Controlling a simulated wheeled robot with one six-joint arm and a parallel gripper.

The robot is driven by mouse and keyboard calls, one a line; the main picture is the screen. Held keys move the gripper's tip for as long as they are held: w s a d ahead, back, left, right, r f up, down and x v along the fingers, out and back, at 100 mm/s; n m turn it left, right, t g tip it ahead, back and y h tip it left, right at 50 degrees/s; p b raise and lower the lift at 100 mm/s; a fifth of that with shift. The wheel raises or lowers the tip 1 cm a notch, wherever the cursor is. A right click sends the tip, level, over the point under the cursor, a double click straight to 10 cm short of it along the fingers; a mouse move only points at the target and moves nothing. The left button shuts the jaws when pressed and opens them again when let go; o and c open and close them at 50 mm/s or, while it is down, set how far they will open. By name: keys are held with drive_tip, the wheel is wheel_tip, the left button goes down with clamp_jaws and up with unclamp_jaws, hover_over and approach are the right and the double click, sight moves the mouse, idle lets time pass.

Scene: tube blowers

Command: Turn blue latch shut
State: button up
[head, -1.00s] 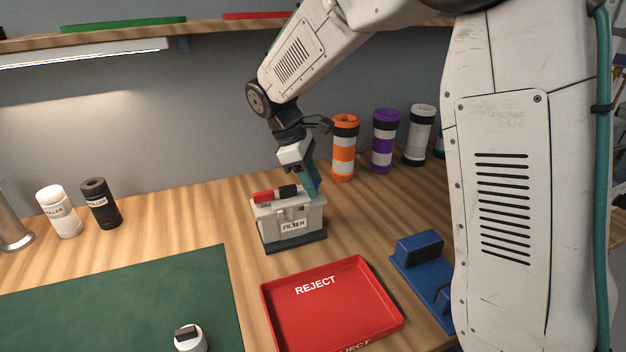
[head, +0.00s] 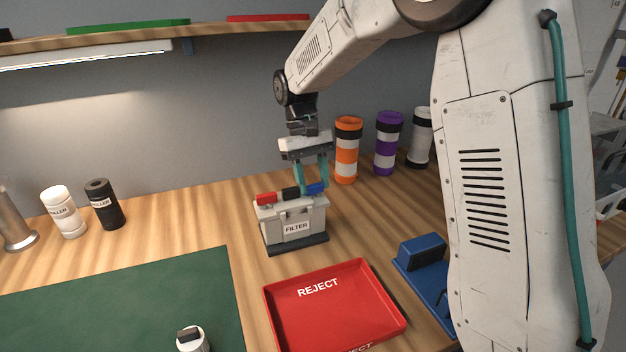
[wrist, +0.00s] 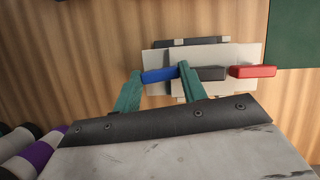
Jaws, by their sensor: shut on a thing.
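The blue latch (head: 316,188) is on top of the grey FILTER box (head: 297,228), at its right end. In the wrist view the blue latch (wrist: 160,76) lies between the two teal fingers of my gripper (wrist: 158,80), roughly in line with the black piece (wrist: 209,73) and the red latch (wrist: 252,71). In the head view my gripper (head: 313,188) points down, its fingers at the two ends of the blue latch. It is shut on that latch. The fingers hide parts of the latch's ends.
A red REJECT tray (head: 335,305) lies in front of the box, and a blue fixture (head: 425,265) is to its right. Orange (head: 347,150), purple (head: 388,143) and white canisters stand behind. A green mat (head: 120,305) lies at left. Bare wood lies left of the box.

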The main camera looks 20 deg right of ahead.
drive_tip(key=shift+m+y, duration=0.3)
drive_tip(key=shift+m, duration=0.4)
drive_tip(key=o, duration=1)
drive_tip(key=shift+d, duration=0.1)
drive_tip(key=v, duration=0.8)
